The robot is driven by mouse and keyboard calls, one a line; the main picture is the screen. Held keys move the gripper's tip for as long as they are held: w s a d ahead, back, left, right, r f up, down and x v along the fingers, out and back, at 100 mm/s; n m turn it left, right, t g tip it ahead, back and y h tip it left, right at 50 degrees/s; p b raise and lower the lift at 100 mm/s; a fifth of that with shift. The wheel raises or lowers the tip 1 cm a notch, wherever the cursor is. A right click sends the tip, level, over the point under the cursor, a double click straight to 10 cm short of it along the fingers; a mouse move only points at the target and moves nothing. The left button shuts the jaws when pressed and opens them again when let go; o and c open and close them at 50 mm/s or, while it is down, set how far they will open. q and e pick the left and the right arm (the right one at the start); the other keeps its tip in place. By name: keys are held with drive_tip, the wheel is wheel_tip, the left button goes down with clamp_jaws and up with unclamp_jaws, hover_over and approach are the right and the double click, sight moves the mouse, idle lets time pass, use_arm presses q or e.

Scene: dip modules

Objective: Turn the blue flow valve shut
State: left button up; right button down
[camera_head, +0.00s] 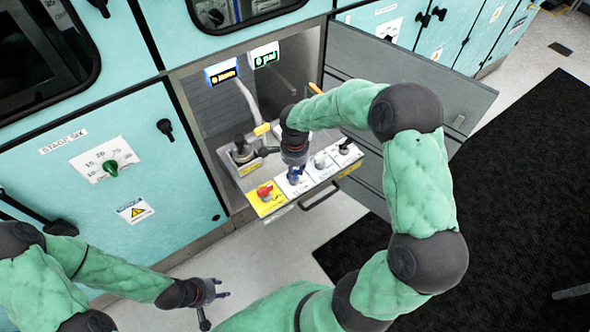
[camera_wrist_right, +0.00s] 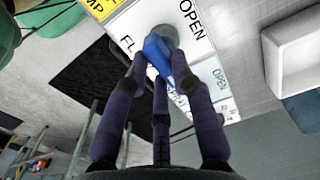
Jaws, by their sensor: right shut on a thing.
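The blue flow valve (camera_head: 296,177) sits on the white panel of the pulled-out drawer. In the right wrist view its blue handle (camera_wrist_right: 157,54) stands between my fingertips, beside printed "FL" and "OPEN" lettering. My right gripper (camera_head: 295,168) reaches down from above and is shut on the blue handle; it also shows in the right wrist view (camera_wrist_right: 158,75). The gripper hides part of the valve in the head view. My left gripper (camera_head: 218,289) hangs low over the floor, away from the drawer, with its fingers apart and empty.
A red valve on a yellow plate (camera_head: 266,194) is left of the blue valve. A grey knob (camera_head: 321,160) and a black knob (camera_head: 344,147) are to the right. The drawer handle (camera_head: 320,194) juts out in front. An open grey door (camera_head: 400,95) stands right.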

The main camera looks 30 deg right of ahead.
drive_tip(key=c, duration=1)
unclamp_jaws()
drive_tip(key=shift+c, duration=0.2)
wheel_tip(320, 180, up, 12)
